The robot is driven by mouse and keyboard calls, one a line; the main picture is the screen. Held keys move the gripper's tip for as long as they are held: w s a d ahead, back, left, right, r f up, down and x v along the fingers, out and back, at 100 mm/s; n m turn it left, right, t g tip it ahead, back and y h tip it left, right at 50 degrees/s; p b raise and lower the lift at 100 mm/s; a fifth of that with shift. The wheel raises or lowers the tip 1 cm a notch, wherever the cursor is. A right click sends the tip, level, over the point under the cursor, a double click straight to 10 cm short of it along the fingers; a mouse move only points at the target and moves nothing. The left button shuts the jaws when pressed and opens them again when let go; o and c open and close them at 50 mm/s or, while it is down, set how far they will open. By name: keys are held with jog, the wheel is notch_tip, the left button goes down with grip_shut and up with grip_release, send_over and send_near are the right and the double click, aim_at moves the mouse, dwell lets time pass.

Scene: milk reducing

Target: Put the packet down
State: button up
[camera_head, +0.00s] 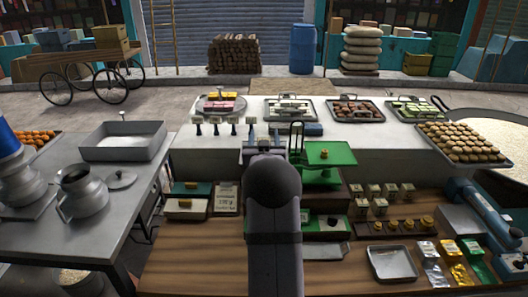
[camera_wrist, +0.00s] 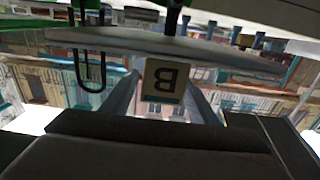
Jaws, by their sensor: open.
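A small cream packet marked with a letter B (camera_wrist: 163,78), with a dark teal band, shows in the wrist view. It is between the two fingers of my gripper (camera_wrist: 162,88), which are open with one on each side. The wrist view looks upside down, and the packet's edge meets or nearly meets a flat grey plate (camera_wrist: 230,52). I cannot tell whether it rests on the plate. In the head view my arm hides the packet and most of the gripper, just left of the green scale (camera_head: 328,155).
Trays of food (camera_head: 289,109) line the back counter. Several small labelled blocks (camera_head: 378,192) stand right of the scale. An empty metal tray (camera_head: 392,264) and shiny packets (camera_head: 462,274) lie at front right. The left bench holds a large tray (camera_head: 122,142) and metal pots (camera_head: 82,196).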

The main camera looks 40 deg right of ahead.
jog(key=b+v, duration=0.4)
jog(key=v, duration=0.7)
jog(key=a+f+n+g+y, duration=0.2)
jog(key=a+f+y, duration=0.3)
jog(key=a+f, duration=0.5)
jog(key=a+f+n+g+y, duration=0.25)
jog(key=a+f+y, duration=0.3)
jog(key=a, duration=0.85)
jog(key=s+a+f+n+g+y, duration=0.1)
jog(key=s+a+f+n+g, duration=0.1)
jog(key=s+a, duration=0.6)
jog(key=s+a+f+n+g+y, duration=0.1)
jog(key=s+a+f+g, duration=0.4)
jog(key=s, duration=0.8)
jog(key=a+n+g, duration=0.1)
jog(key=a, duration=0.2)
jog(key=shift+s+f, duration=0.2)
jog(key=shift+f+n+b, duration=0.1)
jog(key=shift+n+b, duration=0.15)
jog(key=shift+b, duration=0.1)
